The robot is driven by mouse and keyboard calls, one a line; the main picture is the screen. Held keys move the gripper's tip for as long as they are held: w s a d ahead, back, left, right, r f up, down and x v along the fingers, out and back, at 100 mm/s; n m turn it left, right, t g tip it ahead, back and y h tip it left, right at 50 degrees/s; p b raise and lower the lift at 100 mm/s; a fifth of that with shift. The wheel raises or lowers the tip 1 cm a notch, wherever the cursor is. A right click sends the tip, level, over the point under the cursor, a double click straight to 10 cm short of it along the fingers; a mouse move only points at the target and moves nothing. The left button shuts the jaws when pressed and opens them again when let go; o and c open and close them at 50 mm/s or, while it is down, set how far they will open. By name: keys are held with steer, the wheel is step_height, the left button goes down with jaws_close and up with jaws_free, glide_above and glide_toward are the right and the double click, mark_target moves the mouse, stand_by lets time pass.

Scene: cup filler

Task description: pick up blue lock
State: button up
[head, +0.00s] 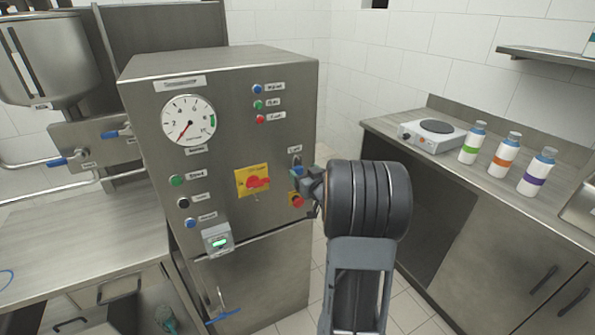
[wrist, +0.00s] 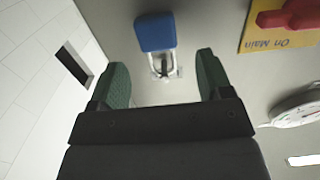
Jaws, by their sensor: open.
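The blue lock (wrist: 155,32) is a padlock with a blue body and a metal shackle. In the wrist view it is at the top centre, its shackle hanging at a small metal fitting on the grey panel. My gripper (wrist: 162,72) is open, with its two green-padded fingers on either side of the shackle end and the blue body beyond the tips. I see no contact. In the head view my gripper (head: 308,180) is at the right side of the machine's front panel, and the lock (head: 297,171) shows only as a small blue patch beside it.
The steel control cabinet (head: 225,130) carries a gauge, buttons and a yellow plate with a red switch (head: 257,182). At right, a counter holds a hotplate (head: 432,134) and three bottles (head: 503,156). A steel table stands at left.

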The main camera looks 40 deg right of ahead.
mark_target(298, 169)
steer(key=shift+w+d+f, duration=0.15)
steer(key=shift+w, duration=0.85)
steer(key=shift+w+d+f, duration=0.1)
steer(key=shift+w+f, duration=0.05)
steer(key=shift+w, duration=0.8)
steer(key=c, duration=1.1)
steer(key=shift+r, duration=0.8)
steer(key=shift+c, duration=0.2)
steer(key=s+a, duration=0.2)
steer(key=s, duration=1.6)
steer(key=shift+a+b, duration=0.2)
steer(key=shift+b, duration=0.1)
